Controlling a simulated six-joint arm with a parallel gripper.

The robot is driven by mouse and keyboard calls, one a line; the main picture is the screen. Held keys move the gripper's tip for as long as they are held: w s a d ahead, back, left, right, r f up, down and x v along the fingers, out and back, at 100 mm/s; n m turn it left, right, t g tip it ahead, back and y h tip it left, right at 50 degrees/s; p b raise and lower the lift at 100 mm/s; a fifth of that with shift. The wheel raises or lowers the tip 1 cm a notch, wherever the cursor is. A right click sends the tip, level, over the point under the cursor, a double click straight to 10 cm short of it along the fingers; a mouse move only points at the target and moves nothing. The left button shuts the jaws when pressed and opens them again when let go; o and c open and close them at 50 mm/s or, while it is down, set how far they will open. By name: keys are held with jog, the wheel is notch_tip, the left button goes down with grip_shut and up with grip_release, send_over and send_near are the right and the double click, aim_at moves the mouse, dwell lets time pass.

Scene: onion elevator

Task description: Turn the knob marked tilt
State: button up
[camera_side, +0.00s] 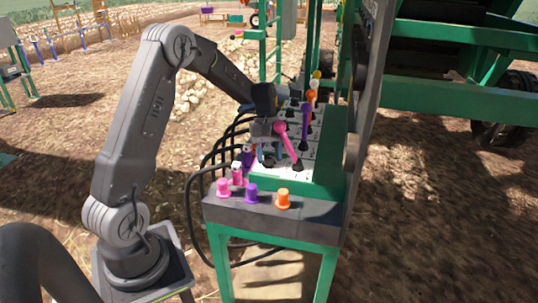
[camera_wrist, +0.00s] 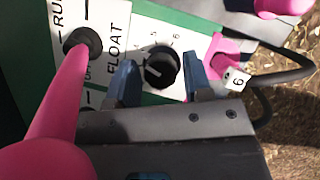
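A black round knob (camera_wrist: 160,66) with a white pointer line sits on a white numbered dial in the wrist view. The digits 5 and 6 show beside it; a "tilt" label cannot be read. My gripper (camera_wrist: 160,72) is open, with one blue fingertip on each side of this knob and a visible gap to it. In the side view my gripper (camera_side: 269,156) hangs low over the near left part of the control panel (camera_side: 311,171). The knob cannot be made out there.
A pink lever (camera_wrist: 62,105) rises close left of my gripper, near a "FLOAT" label; it also shows in the side view (camera_side: 287,135). A pink plug (camera_wrist: 225,53) with a tag marked 6 is at right. Pink (camera_side: 223,188), purple (camera_side: 251,194) and orange (camera_side: 283,199) buttons line the front.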

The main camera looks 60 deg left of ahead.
jog(key=shift+o, duration=1)
jog(key=v, duration=1.4)
jog(key=shift+f, duration=0.1)
jog(key=x, duration=1.4)
jog(key=shift+a, duration=0.15)
jog(key=shift+c, duration=0.2)
